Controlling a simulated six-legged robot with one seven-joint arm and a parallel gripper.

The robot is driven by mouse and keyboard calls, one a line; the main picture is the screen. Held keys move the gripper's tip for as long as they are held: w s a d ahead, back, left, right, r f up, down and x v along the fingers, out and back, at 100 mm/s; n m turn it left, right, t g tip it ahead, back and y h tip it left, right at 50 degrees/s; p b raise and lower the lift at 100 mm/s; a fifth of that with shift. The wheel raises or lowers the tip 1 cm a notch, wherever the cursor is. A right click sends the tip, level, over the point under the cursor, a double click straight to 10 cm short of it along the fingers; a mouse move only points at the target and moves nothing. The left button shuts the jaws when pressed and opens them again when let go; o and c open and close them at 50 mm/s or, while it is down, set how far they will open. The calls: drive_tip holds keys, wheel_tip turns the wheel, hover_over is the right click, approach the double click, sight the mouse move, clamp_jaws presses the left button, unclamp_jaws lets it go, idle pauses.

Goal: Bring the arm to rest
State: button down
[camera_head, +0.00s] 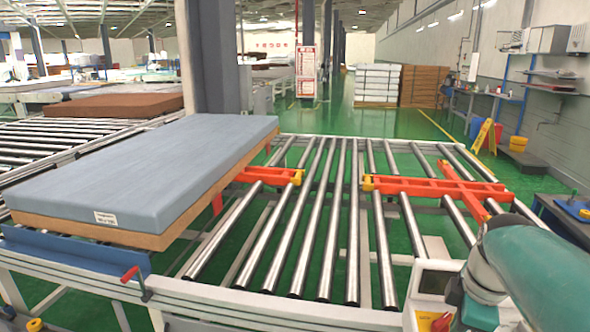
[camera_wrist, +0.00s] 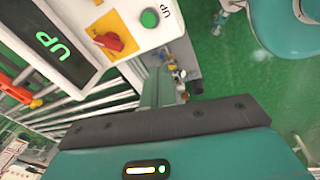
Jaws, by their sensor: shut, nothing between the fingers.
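My teal arm fills the lower right corner of the head view, beside the white control box (camera_head: 432,278); my gripper's tips are hidden there. The same control box (camera_wrist: 140,22) is at the top left of the wrist view, apart from the gripper. It has a red knob on a yellow plate, a round green button marked UP and a dark screen reading UP in green.
A blue-grey mattress (camera_head: 150,165) lies on the left of the roller conveyor (camera_head: 325,225). Orange arms (camera_head: 430,187) cross the rollers at right. A blue bench (camera_head: 565,215) stands at the right. Green floor is open behind, up to stacked white goods (camera_head: 377,83).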

drive_tip(key=s+a+m+t, duration=0.1)
drive_tip(key=s+a+m, duration=0.2)
drive_tip(key=a+m, duration=0.3)
drive_tip(key=s+a+m+t, duration=0.2)
drive_tip(key=a+m, duration=0.4)
drive_tip(key=a, duration=0.5)
drive_tip(key=shift+s+f, duration=0.15)
drive_tip(key=shift+s, duration=0.35)
